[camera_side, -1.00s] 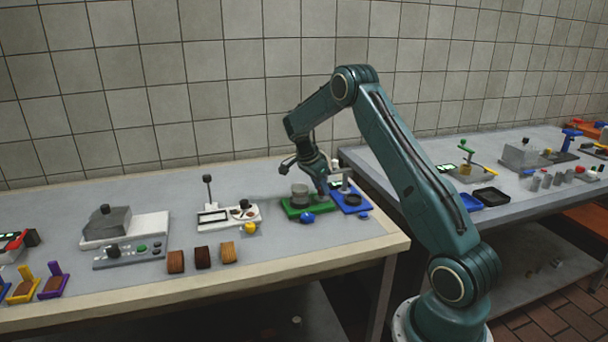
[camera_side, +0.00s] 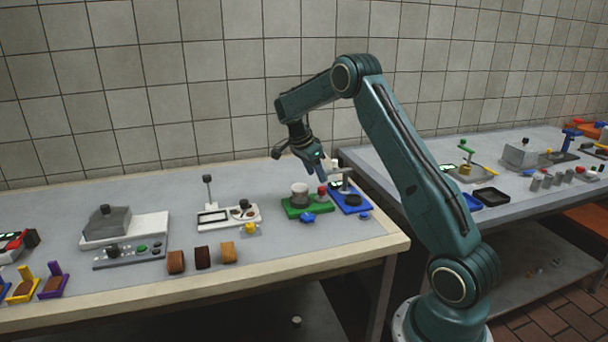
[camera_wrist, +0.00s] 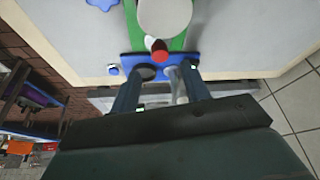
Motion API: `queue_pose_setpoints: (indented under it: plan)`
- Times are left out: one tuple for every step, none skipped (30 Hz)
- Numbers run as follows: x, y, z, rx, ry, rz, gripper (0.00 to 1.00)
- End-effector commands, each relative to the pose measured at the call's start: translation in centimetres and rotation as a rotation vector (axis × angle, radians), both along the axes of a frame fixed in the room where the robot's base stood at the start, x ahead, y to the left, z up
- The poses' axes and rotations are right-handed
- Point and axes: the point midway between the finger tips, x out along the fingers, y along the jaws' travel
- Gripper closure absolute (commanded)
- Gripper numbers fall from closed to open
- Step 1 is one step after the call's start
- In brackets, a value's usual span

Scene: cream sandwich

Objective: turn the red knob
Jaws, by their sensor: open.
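The red knob (camera_side: 322,190) stands on the right part of a green base (camera_side: 296,210) near the right end of the left table. A pale round container (camera_side: 299,194) stands on the same base, left of the knob. My gripper (camera_side: 319,173) is above the knob, pointing down, empty and apart from it. In the wrist view, the red knob (camera_wrist: 159,55) lies beyond the tips of my two open fingers, roughly centred between them. My gripper (camera_wrist: 162,78) holds nothing there. The white container partly overlaps the green base in that view.
A blue base (camera_side: 352,204) with a dark round part stands just right of the green base. A blue star-shaped knob (camera_side: 307,218) is at the green base's front. A white device (camera_side: 228,217) and brown blocks (camera_side: 203,257) are to the left.

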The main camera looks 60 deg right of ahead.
Motion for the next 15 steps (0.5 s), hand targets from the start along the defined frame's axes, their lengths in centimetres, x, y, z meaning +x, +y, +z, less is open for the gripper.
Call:
queue_pose_setpoints:
  plan:
    - [0.3, 0.3, 0.9, -0.002, -0.003, 0.000, 0.54]
    - [0.4, 0.5, 1.4, -0.003, -0.003, 0.001, 0.54]
    - [0.5, 0.7, 2.0, -0.001, -0.002, 0.001, 0.54]
    - [0.6, 0.9, 2.5, -0.001, -0.004, 0.001, 0.54]
    - [0.7, 1.1, 3.0, -0.002, -0.004, 0.001, 0.54]
    - [0.9, 1.3, 3.7, -0.002, -0.003, 0.000, 0.54]
    - [0.9, 1.4, 4.1, -0.002, -0.003, 0.000, 0.54]
    - [1.0, 1.6, 4.5, -0.002, -0.004, 0.001, 0.54]
    - [1.2, 1.9, 5.1, 0.000, -0.003, 0.001, 0.54]
    - [1.2, 1.9, 5.3, -0.001, -0.002, 0.001, 0.54]
    - [1.3, 2.0, 5.6, -0.002, -0.001, 0.000, 0.54]
    - [1.3, 2.1, 5.9, -0.001, 0.000, 0.000, 0.54]
    - [1.3, 2.2, 6.2, -0.001, 0.000, -0.001, 0.54]
    - [1.4, 2.3, 6.4, -0.001, 0.000, 0.000, 0.54]
    - [1.4, 2.3, 6.6, -0.002, -0.001, -0.001, 0.54]
